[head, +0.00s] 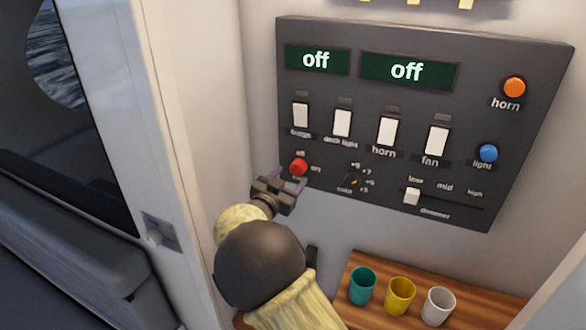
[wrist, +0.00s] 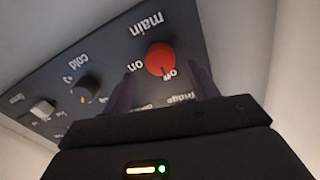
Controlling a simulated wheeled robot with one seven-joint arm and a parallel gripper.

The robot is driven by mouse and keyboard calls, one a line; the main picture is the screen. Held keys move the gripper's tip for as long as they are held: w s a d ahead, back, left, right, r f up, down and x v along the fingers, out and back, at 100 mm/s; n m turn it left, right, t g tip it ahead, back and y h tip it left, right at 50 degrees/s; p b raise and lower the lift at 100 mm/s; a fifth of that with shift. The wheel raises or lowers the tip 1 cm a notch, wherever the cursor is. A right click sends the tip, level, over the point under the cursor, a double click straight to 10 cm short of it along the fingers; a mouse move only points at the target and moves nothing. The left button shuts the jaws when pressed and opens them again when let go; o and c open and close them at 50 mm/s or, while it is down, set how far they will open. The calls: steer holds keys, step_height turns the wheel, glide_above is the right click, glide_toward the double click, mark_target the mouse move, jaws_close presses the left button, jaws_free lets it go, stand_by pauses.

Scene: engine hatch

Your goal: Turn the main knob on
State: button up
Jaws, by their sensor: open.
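The main knob is a round red knob (head: 298,167) at the lower left of the dark control panel (head: 330,205). Labels "off" above it and "on" to its right show in the head view. In the wrist view the red knob (wrist: 160,58) is upside down, with a small dark mark on its edge by "off". My gripper (head: 289,179) is open just below the knob.
A dark rotary dial (head: 354,179) sits right of the knob, then a white dimmer slider (head: 411,196). White switches stand above; two green displays (head: 406,70) read "off". Three cups, one yellow (head: 400,296), stand on a wooden shelf (head: 375,264) below. A white wall (head: 215,110) is left.

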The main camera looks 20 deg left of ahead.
mark_target(298, 168)
steer(key=shift+w+d+p, duration=0.15)
steer(key=shift+w+p, duration=0.2)
steer(key=shift+w, duration=1.05)
steer(key=c, duration=1)
